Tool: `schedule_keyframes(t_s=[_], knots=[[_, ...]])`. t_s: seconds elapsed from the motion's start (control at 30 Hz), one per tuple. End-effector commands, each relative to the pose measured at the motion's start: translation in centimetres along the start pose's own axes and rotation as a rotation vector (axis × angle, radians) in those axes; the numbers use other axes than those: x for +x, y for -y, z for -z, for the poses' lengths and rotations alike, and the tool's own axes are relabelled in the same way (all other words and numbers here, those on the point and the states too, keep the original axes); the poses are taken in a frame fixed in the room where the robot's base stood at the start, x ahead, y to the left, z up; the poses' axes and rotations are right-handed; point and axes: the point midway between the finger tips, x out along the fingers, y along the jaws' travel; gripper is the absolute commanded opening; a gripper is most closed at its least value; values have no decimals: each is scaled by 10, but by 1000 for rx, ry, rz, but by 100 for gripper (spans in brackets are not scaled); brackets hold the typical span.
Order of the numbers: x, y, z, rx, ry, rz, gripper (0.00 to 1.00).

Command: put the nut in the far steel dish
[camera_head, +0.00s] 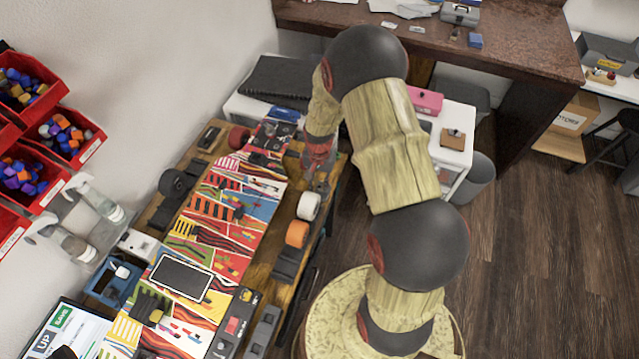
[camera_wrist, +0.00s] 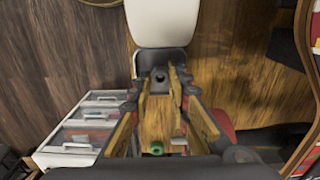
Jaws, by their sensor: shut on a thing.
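My gripper (camera_wrist: 160,78) points down over the right edge of the wooden workbench, and its fingers are closed on a small dark piece with a hole, which appears to be the nut (camera_wrist: 160,76). In the head view my gripper (camera_head: 310,182) is small and partly covered by my wrist, just beyond the white wheel (camera_head: 309,206). The nut cannot be made out there. I cannot pick out a steel dish with certainty in either view.
The workbench (camera_head: 262,262) carries a colourful skateboard deck (camera_head: 232,212), an orange wheel (camera_head: 297,234) and a tablet (camera_head: 181,278). A white drawer unit (camera_wrist: 75,135) stands beside it. A green ring (camera_wrist: 157,148) shows between my finger bases. Red bins (camera_head: 70,135) are at the left.

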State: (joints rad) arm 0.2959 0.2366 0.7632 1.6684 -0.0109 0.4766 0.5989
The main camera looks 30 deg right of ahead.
Motion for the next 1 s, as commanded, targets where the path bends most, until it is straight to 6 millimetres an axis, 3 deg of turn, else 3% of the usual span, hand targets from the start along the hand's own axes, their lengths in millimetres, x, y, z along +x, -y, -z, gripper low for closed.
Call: schedule_keyframes(t_s=[1.0], knots=[[8,0,0,0,0,0,0]])
